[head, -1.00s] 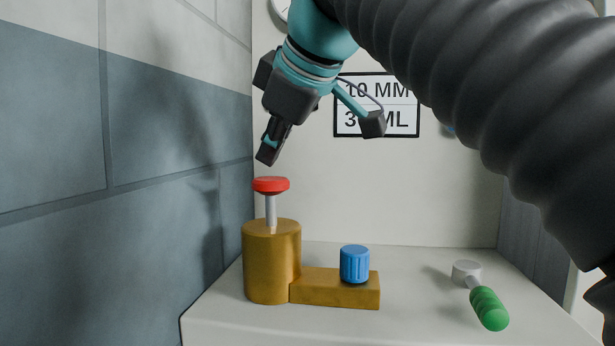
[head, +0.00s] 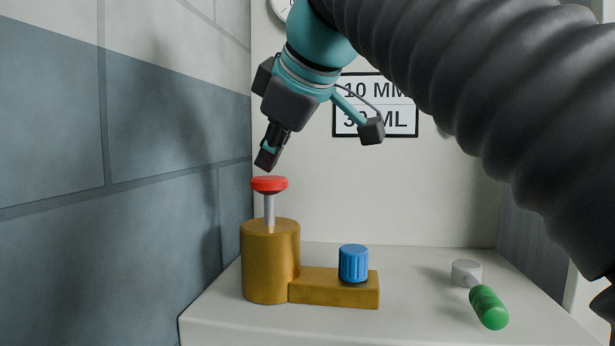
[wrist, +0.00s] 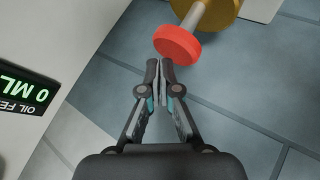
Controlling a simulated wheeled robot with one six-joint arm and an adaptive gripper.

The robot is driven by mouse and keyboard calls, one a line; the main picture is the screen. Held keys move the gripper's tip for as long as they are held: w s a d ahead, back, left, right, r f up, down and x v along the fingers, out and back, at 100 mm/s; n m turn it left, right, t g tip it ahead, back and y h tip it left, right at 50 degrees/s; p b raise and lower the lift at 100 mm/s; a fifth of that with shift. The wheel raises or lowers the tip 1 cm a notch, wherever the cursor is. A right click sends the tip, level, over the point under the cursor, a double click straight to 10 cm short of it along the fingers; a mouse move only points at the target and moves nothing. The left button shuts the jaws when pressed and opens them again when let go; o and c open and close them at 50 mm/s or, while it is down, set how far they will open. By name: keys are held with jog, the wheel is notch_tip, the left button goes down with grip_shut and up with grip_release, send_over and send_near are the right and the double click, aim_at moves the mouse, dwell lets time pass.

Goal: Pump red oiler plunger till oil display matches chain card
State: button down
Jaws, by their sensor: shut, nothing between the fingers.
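The red plunger cap (head: 269,184) sits on a grey rod that stands raised out of the brass oiler cylinder (head: 270,262). My gripper (head: 264,165) is shut and empty, just above the cap, with a small gap in the head view. In the wrist view the shut fingertips (wrist: 160,66) are close beside the red cap (wrist: 177,44). The chain card (head: 376,104) on the back wall reads 10 MM over 30 ML, partly covered by my arm. The oil display (wrist: 28,96) shows upside down at the left of the wrist view and reads 0 ML.
A blue ribbed knob (head: 354,263) stands on the brass block (head: 335,290) right of the cylinder. A green-handled lever (head: 488,307) lies at the right of the white bench top (head: 415,290). A grey-blue wall (head: 60,150) runs close along the left.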

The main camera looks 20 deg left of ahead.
aim_at(271, 178)
jog(key=shift+f+b, duration=1.45)
jog(key=shift+f, duration=0.5)
dwell(2.2)
jog(key=shift+r, duration=0.1)
jog(key=shift+r+p, duration=2.3)
jog(key=shift+p, duration=0.25)
notch_tip(271, 178, up, 2)
jog(key=shift+r+p, duration=0.2)
jog(key=shift+p, duration=0.95)
notch_tip(271, 178, up, 4)
jog(key=shift+f, duration=0.2)
